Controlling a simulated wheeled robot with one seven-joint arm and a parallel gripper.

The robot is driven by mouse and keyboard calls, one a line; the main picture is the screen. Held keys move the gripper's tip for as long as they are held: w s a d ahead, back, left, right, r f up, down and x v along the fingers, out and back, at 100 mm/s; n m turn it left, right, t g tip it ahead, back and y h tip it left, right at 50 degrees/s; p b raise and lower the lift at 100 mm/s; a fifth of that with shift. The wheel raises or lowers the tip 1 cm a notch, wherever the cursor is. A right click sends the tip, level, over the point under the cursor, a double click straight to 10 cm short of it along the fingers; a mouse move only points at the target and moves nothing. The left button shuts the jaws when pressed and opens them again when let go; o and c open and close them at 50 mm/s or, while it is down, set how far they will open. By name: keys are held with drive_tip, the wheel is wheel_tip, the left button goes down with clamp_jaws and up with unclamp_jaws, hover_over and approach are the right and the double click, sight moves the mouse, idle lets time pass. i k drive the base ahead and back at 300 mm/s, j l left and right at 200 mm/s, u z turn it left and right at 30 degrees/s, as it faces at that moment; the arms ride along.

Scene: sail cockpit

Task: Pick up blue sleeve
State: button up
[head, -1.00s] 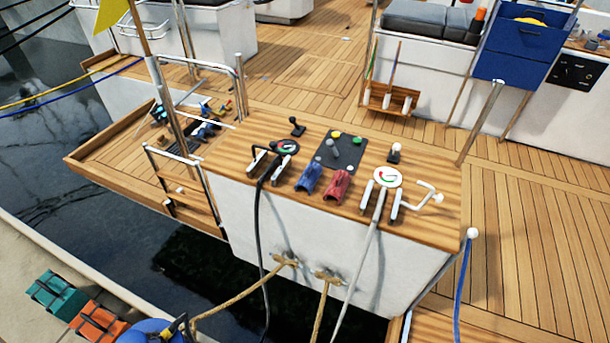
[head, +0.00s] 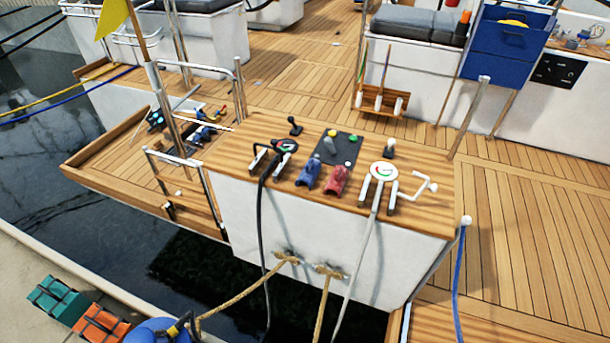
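The blue sleeve (head: 308,177) lies on the wooden top of the white console, near its front edge. A similar red sleeve (head: 337,180) lies close to its right. My gripper is not in view, and nothing is seen touching the blue sleeve.
On the console top (head: 238,150), a black-handled fitting (head: 284,147) stands left of the sleeves and a white round fitting (head: 383,171) right. A dark panel (head: 340,147) lies behind them. Ropes and hoses hang down the front over water. The wooden deck (head: 530,230) at right is clear.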

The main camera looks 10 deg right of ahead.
sight(309, 174)
drive_tip(key=k+j+z, duration=0.1)
drive_tip(key=j, duration=0.3)
drive_tip(key=k+j, duration=0.25)
drive_tip(key=k+j+z, duration=0.15)
drive_tip(key=j, duration=0.3)
drive_tip(key=k+j+z, duration=0.1)
drive_tip(key=k+j, duration=0.15)
drive_tip(key=j+z, duration=0.2)
drive_tip(key=j, duration=0.6)
drive_tip(key=k+j+z, duration=0.2)
drive_tip(key=j, duration=0.6)
drive_tip(key=i+j+z, duration=0.15)
drive_tip(key=i+j, duration=0.2)
drive_tip(key=i+j+z, duration=0.15)
drive_tip(key=i+j, duration=0.15)
drive_tip(key=j, duration=0.2)
drive_tip(key=i+j, duration=0.2)
drive_tip(key=i, duration=0.2)
drive_tip(key=z, duration=0.05)
